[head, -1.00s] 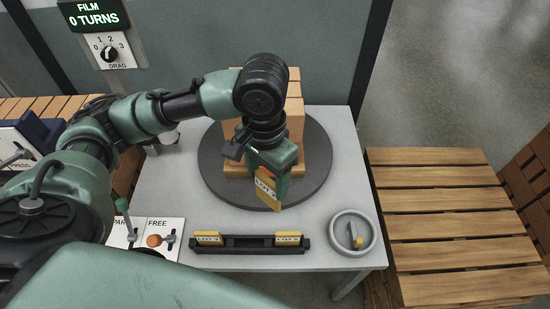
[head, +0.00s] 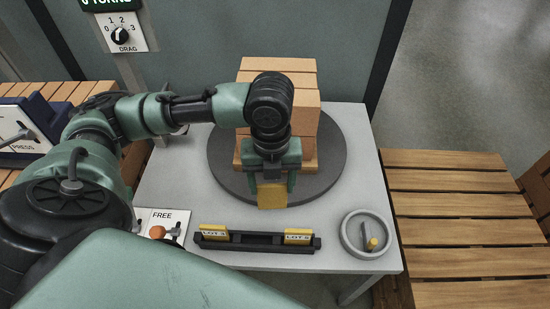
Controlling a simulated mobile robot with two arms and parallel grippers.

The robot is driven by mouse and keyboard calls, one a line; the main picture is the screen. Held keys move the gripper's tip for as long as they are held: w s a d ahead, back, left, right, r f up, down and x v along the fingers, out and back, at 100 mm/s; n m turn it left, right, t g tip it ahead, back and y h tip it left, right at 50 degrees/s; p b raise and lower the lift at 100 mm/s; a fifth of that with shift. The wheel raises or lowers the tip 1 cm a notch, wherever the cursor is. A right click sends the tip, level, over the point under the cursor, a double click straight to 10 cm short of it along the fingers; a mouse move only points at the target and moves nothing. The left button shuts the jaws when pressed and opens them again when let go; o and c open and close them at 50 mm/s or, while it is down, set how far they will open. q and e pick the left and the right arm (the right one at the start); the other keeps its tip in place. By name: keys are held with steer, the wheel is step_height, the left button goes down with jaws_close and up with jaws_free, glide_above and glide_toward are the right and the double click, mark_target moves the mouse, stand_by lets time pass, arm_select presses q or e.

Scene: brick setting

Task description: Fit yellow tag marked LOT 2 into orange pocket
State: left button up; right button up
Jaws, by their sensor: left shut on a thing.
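My left gripper (head: 273,183) is shut on a yellow tag (head: 272,196), which hangs below its fingers in front of the stacked boxes. The tag's face looks plain from here and I cannot read any lettering on it. The tan boxes (head: 300,112) stand on a pallet on the dark round turntable (head: 335,170). I cannot make out the orange pocket; the arm and gripper cover much of the boxes' near side. A black rack (head: 258,240) at the table's front holds two other yellow tags, one at the left (head: 214,231) and one at the right (head: 298,236). My right gripper is not in view.
A grey handwheel (head: 347,240) is at the table's front right corner. A FREE lever panel (head: 160,222) is at the front left. A DRAG dial (head: 121,35) is on the back post. Wooden slats (head: 450,215) lie right of the table.

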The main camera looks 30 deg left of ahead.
arm_select(q)
steer(key=shift+a+f+m, duration=0.1)
steer(key=shift+m, duration=0.3)
steer(key=w+a+p, duration=0.2)
steer(key=w+a, duration=0.3)
steer(key=w, duration=0.3)
steer(key=w+a+p, duration=0.1)
steer(key=w+a, duration=0.4)
steer(key=w, duration=0.3)
step_height(320, 180, down, 7)
steer(key=p, duration=0.1)
steer(key=shift+s+d, duration=0.25)
steer(key=shift+s, duration=0.1)
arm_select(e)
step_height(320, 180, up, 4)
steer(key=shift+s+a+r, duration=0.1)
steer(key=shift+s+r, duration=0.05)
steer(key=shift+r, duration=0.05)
arm_select(q)
steer(key=shift+f, duration=0.15)
steer(key=o, duration=1.8)
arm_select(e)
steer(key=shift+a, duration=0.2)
